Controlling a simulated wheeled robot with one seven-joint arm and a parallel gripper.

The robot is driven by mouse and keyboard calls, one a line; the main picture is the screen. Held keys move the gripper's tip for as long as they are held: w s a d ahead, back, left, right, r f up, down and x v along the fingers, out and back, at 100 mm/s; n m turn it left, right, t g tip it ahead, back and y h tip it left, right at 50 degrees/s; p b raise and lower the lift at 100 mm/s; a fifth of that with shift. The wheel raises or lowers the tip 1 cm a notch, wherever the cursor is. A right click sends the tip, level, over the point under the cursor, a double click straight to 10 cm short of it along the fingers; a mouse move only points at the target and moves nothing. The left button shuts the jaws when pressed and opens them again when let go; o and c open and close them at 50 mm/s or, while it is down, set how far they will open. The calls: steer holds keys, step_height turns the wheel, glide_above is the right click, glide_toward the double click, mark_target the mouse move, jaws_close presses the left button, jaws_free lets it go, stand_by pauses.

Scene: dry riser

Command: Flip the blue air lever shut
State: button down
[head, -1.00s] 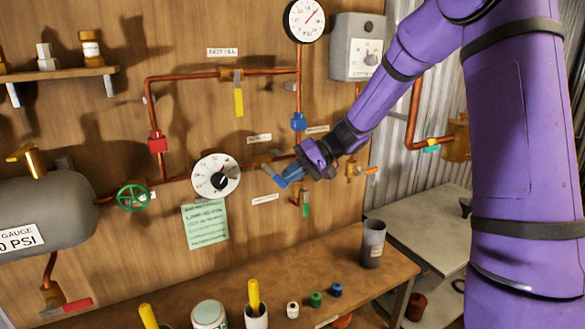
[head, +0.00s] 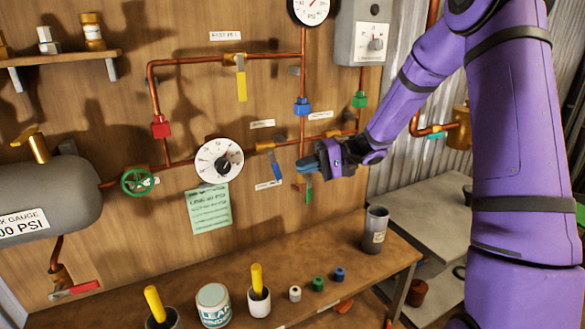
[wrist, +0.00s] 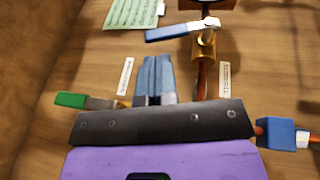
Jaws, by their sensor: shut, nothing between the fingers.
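The blue lever (head: 277,170) hangs down from a brass valve (head: 265,147) on the copper pipe, tilted slightly right at its lower end. In the wrist view the blue lever (wrist: 180,32) lies across the line of the pipe. My gripper (head: 306,165) is shut and empty, a short way right of the lever, with a visible gap. Its blue-grey fingers (wrist: 154,68) also show in the wrist view, apart from the lever. The fingers partly hide the pipe behind them.
A green lever (head: 309,190) hangs just below my gripper. A dial gauge (head: 218,161) and a green note (head: 208,208) are left of the blue lever. A yellow lever (head: 241,82) is above. The bench (head: 345,270) holds cups and small caps.

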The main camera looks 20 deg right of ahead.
steer(key=f+v, duration=0.2)
steer(key=v, duration=0.7)
steer(key=shift+d, duration=0.25)
steer(key=shift+r, duration=0.1)
